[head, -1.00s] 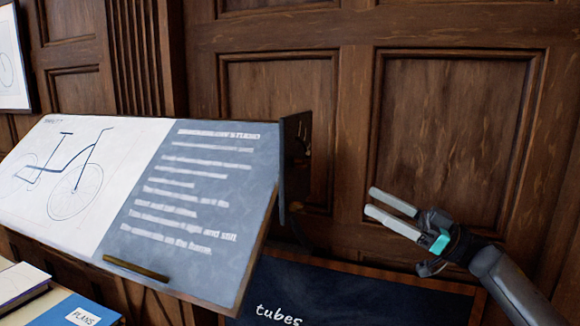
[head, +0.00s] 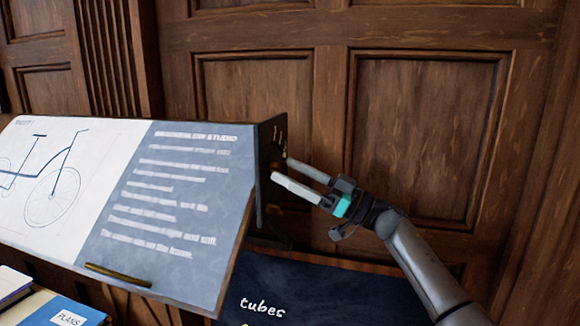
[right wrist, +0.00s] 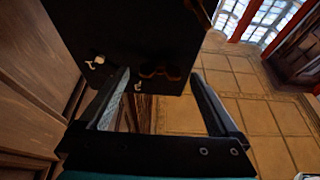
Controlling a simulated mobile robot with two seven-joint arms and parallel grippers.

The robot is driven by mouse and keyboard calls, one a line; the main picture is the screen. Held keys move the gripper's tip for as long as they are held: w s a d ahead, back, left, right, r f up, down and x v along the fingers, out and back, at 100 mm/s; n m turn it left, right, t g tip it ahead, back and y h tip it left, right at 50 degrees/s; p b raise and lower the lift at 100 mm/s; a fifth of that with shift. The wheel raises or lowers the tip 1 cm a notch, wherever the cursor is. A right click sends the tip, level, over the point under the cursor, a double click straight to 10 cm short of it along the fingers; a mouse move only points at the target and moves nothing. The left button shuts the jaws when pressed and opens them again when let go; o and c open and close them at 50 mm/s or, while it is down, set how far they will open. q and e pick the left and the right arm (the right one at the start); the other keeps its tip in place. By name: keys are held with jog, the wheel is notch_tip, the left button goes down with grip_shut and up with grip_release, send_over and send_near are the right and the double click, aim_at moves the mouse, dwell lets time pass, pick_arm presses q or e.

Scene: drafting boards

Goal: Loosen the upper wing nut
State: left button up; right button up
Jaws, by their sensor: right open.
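The dark end plate (head: 268,140) of the tilted drafting board faces right in the head view. My right gripper (head: 282,169) is open, its two fingertips pointing left at this plate. In the right wrist view the plate (right wrist: 125,35) fills the upper middle. A dark bronze wing nut (right wrist: 160,72) shows on it, between the two open fingers, apparently not gripped. Whether the fingertips reach around it I cannot tell. Another brownish part (right wrist: 198,12) shows at the plate's top right corner in that view. In the head view the wing nut is mostly hidden by the fingers and shadow.
The board carries a bicycle drawing (head: 50,185) and a grey text panel (head: 170,200). A dark sign reading "tubes" (head: 300,290) stands below. A blue "PLANS" folder (head: 55,312) lies lower left. Wood panelling (head: 430,130) closes the back.

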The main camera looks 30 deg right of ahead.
jog(key=shift+w+a+r, duration=0.15)
jog(key=shift+w+a, duration=0.05)
jog(key=shift+w, duration=0.05)
jog(key=c, duration=1.4)
